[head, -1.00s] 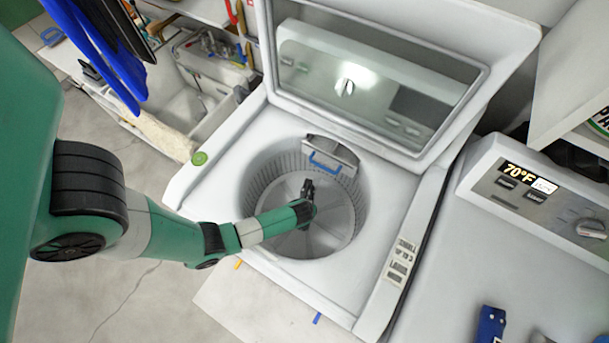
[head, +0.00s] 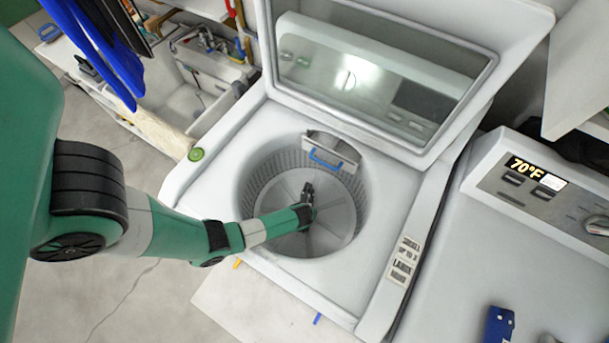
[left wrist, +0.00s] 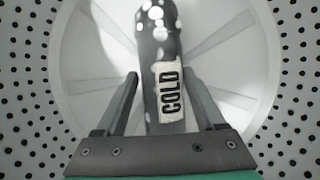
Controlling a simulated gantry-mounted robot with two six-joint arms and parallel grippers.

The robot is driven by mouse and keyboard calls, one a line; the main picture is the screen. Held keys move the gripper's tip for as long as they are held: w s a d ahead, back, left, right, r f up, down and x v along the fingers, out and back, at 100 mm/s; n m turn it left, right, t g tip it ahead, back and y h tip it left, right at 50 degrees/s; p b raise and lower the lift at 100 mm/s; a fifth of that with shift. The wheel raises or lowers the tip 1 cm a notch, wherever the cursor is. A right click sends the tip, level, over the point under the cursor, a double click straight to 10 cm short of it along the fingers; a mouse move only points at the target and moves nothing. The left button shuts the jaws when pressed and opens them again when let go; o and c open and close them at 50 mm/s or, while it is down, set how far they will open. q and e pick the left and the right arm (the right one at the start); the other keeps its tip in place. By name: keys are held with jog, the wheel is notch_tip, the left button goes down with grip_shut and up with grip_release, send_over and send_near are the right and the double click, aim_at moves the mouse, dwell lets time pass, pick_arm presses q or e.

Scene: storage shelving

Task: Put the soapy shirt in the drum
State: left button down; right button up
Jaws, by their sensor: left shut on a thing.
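The washer drum (head: 262,183) is a round perforated tub under a raised lid. My left gripper (head: 308,188) reaches down into its opening from the left. In the left wrist view my left gripper (left wrist: 160,78) is shut on a dark grey rolled piece with white foamy spots and a "COLD" label, which looks like the soapy shirt (left wrist: 158,45). The shirt points away from the fingers, over the pale drum floor. Whether it touches the floor I cannot tell. In the head view the shirt is too small to make out clearly. My right gripper is not in view.
The raised lid (head: 380,75) stands behind the opening. A dispenser with a blue handle (head: 326,160) sits at the drum's back rim. A second machine (head: 520,240) stands at the right with a blue object (head: 498,324) on it. A sink (head: 188,108) is at the back left.

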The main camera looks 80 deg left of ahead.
pick_arm(q)
grip_release()
jog(key=shift+r, duration=0.1)
jog(key=shift+r+p, duration=0.4)
jog(key=p+v, duration=0.4)
jog(key=v, duration=0.8)
jog(key=shift+p, duration=0.35)
jog(key=shift+r, duration=0.1)
